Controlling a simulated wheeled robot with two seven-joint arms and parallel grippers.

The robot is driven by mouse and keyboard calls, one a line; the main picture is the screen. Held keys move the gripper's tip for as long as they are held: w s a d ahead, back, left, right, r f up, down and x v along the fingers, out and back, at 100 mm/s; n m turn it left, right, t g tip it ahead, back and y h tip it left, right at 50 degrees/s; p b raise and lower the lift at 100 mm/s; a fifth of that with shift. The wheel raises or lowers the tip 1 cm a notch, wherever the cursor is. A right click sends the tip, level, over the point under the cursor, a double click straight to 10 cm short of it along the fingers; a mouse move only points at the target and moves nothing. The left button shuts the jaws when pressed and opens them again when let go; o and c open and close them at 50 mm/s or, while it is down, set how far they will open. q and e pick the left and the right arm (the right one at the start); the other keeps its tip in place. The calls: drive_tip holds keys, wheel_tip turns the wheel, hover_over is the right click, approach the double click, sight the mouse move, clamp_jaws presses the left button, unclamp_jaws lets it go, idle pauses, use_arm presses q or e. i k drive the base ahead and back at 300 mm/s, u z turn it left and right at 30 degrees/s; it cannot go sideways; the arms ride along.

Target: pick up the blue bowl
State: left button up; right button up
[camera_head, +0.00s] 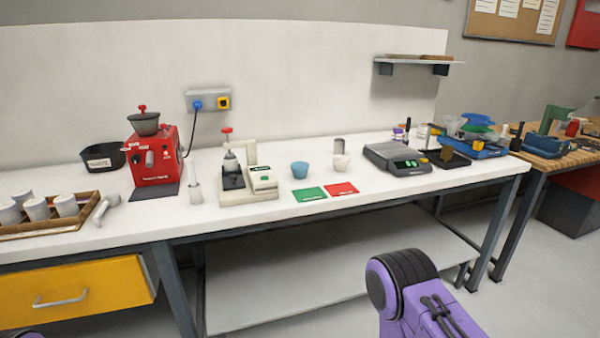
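The small blue bowl (300,170) sits upright on the white workbench (230,222), near the middle. It stands behind a green card (309,194) and to the right of a cream bench machine. A white bowl or cup (341,163) stands to its right, apart from it. A purple and black part of my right arm shows at the bottom right, well in front of the bench. Neither gripper's fingers show. Only a small dark purple part of mine shows at the bottom left edge.
The cream machine (262,180) stands left of the bowl, and a scale (397,160) stands further right. A red card (341,189) lies in front. A red machine (153,160) and a wooden tray (80,214) are at the left. The bench's front strip is mostly clear.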

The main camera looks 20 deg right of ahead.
sight(299, 170)
drive_tip(key=u, duration=0.1)
drive_tip(key=k, duration=0.45)
drive_tip(key=z, duration=1.15)
drive_tip(key=i, duration=1.45)
drive_tip(key=u, duration=0.45)
